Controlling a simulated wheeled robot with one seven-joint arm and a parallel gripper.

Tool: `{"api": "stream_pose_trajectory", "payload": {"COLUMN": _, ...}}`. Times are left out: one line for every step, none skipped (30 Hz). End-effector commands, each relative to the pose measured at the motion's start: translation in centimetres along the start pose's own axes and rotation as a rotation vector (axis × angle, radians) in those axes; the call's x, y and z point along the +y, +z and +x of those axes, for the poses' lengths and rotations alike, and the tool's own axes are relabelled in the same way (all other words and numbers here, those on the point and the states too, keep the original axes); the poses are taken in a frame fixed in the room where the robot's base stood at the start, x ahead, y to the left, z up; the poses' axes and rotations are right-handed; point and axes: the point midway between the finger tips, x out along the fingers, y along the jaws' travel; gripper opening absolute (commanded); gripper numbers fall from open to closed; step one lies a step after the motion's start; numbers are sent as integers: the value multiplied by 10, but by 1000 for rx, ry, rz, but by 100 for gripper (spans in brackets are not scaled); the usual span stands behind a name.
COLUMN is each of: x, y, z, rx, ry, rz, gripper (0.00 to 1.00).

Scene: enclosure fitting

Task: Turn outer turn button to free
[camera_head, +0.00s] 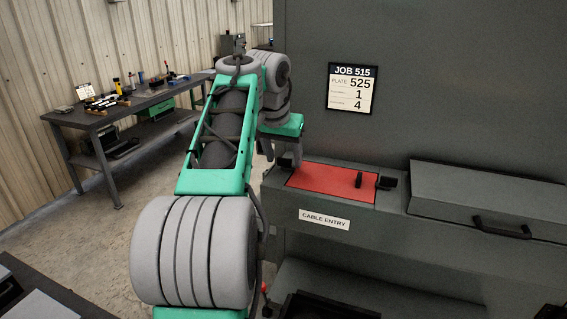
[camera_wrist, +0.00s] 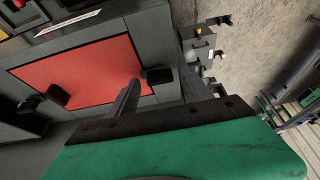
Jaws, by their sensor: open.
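The red plate (camera_head: 325,180) lies on the grey cable-entry ledge, and it also shows in the wrist view (camera_wrist: 85,70). A black turn button (camera_wrist: 158,75) sits at the plate's edge near my gripper. In the head view my gripper hides that button. My gripper (camera_wrist: 161,78) is open, with one finger on each side of the button; I cannot tell whether either touches it. In the head view my gripper (camera_head: 288,160) is at the plate's left end.
A grey box lid with a black handle (camera_head: 502,228) lies right of the plate. The tall cabinet wall (camera_head: 430,90) with a job card (camera_head: 352,89) stands behind. A workbench (camera_head: 130,105) with tools is at the far left. Open floor lies left of the ledge.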

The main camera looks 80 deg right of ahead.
Motion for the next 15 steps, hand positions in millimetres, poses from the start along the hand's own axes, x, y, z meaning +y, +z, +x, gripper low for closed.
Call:
{"api": "stream_pose_trajectory", "payload": {"x": 0, "y": 0, "z": 1, "rx": 1, "ry": 0, "rz": 1, "gripper": 58}}
{"api": "stream_pose_trajectory", "payload": {"x": 0, "y": 0, "z": 1, "rx": 1, "ry": 0, "rz": 1, "gripper": 58}}
{"api": "stream_pose_trajectory", "payload": {"x": 0, "y": 0, "z": 1, "rx": 1, "ry": 0, "rz": 1, "gripper": 58}}
{"api": "stream_pose_trajectory", "payload": {"x": 0, "y": 0, "z": 0, "rx": 0, "ry": 0, "rz": 1, "gripper": 58}}
{"api": "stream_pose_trajectory", "payload": {"x": 0, "y": 0, "z": 0, "rx": 0, "ry": 0, "rz": 1, "gripper": 58}}
{"api": "stream_pose_trajectory", "payload": {"x": 0, "y": 0, "z": 0, "rx": 0, "ry": 0, "rz": 1, "gripper": 58}}
{"api": "stream_pose_trajectory", "payload": {"x": 0, "y": 0, "z": 0, "rx": 0, "ry": 0, "rz": 1, "gripper": 57}}
{"api": "stream_pose_trajectory", "payload": {"x": 0, "y": 0, "z": 0, "rx": 0, "ry": 0, "rz": 1, "gripper": 55}}
{"api": "stream_pose_trajectory", "payload": {"x": 0, "y": 0, "z": 0, "rx": 0, "ry": 0, "rz": 0, "gripper": 52}}
{"api": "stream_pose_trajectory", "payload": {"x": 0, "y": 0, "z": 0, "rx": 0, "ry": 0, "rz": 0, "gripper": 49}}
{"api": "stream_pose_trajectory", "payload": {"x": 0, "y": 0, "z": 0, "rx": 0, "ry": 0, "rz": 0, "gripper": 47}}
{"api": "stream_pose_trajectory", "payload": {"x": 0, "y": 0, "z": 0, "rx": 0, "ry": 0, "rz": 0, "gripper": 43}}
{"api": "stream_pose_trajectory", "payload": {"x": 0, "y": 0, "z": 0, "rx": 0, "ry": 0, "rz": 0, "gripper": 41}}
{"api": "stream_pose_trajectory", "payload": {"x": 0, "y": 0, "z": 0, "rx": 0, "ry": 0, "rz": 0, "gripper": 39}}
{"api": "stream_pose_trajectory", "payload": {"x": 0, "y": 0, "z": 0, "rx": 0, "ry": 0, "rz": 0, "gripper": 35}}
